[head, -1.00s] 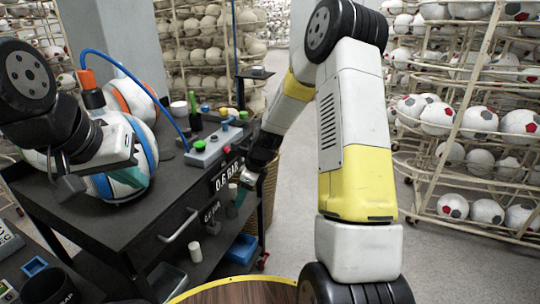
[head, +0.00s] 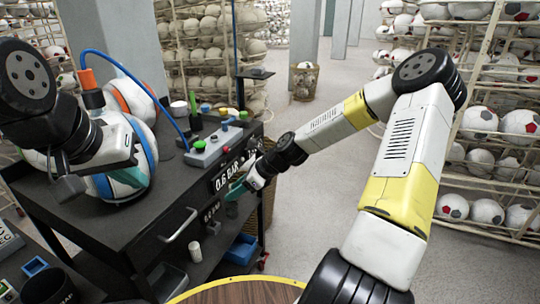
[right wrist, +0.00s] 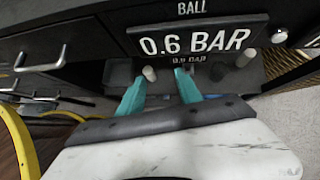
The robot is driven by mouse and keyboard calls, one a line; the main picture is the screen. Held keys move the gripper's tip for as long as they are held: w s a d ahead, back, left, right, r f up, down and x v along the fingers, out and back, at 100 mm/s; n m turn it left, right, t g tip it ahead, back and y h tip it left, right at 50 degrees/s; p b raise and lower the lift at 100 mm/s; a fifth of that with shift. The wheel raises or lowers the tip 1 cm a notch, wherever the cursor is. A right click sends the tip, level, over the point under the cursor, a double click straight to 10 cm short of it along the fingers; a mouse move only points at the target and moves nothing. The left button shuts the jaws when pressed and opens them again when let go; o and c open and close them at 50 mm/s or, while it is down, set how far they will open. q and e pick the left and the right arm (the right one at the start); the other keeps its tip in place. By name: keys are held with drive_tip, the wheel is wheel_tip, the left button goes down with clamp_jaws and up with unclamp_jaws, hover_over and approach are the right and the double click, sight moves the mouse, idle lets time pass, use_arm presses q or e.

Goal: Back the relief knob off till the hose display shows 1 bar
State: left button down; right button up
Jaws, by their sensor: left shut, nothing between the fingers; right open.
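The upper display (head: 228,174) on the black cart front reads 0.6 BAR; in the right wrist view this display (right wrist: 195,40) has the word BALL above it. I cannot tell which is the relief knob. My right gripper (head: 236,191) is open in front of the cart, below the upper display. My left gripper (head: 128,172) is shut and empty beside the ball (head: 146,150).
A blue hose (head: 120,65) runs from the ball's orange fitting (head: 86,79) to a grey control box (head: 214,146) with coloured buttons. A drawer handle (head: 178,226) sticks out from the cart (head: 120,225). Ball racks stand behind; open floor (head: 315,190) lies right of the cart.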

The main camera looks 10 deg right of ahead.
sight(229, 149)
drive_tip(key=w+d+r+t+y, duration=0.1)
drive_tip(key=w+d+r+t, duration=0.15)
drive_tip(key=r, duration=0.45)
drive_tip(key=w+d+r+t+y, duration=0.1)
drive_tip(key=d+r+t, duration=0.2)
drive_tip(key=r, duration=0.4)
drive_tip(key=shift+m, duration=0.4)
drive_tip(key=x, duration=0.7)
drive_tip(key=shift+f, duration=0.45)
drive_tip(key=shift+d+m+g, duration=0.1)
drive_tip(key=shift+m+g, duration=0.25)
drive_tip(key=shift+m, duration=0.05)
drive_tip(key=v, duration=0.8)
drive_tip(key=s+a+f+n+g+h, duration=0.3)
drive_tip(key=s+f+n+g+h, duration=0.25)
drive_tip(key=s+f+n, duration=0.45)
drive_tip(key=s+d+r+n+t+h, duration=0.1)
drive_tip(key=s+d+r+n+h, duration=0.1)
drive_tip(key=s+r+n, duration=0.4)
drive_tip(key=s+d+r+n+t+h, duration=0.1)
drive_tip(key=s+d+r+n, duration=0.3)
drive_tip(key=r, duration=0.7)
drive_tip(key=shift+s+r+n+h, duration=0.45)
drive_tip(key=shift+s+n, duration=0.75)
drive_tip(key=shift+s, duration=0.15)
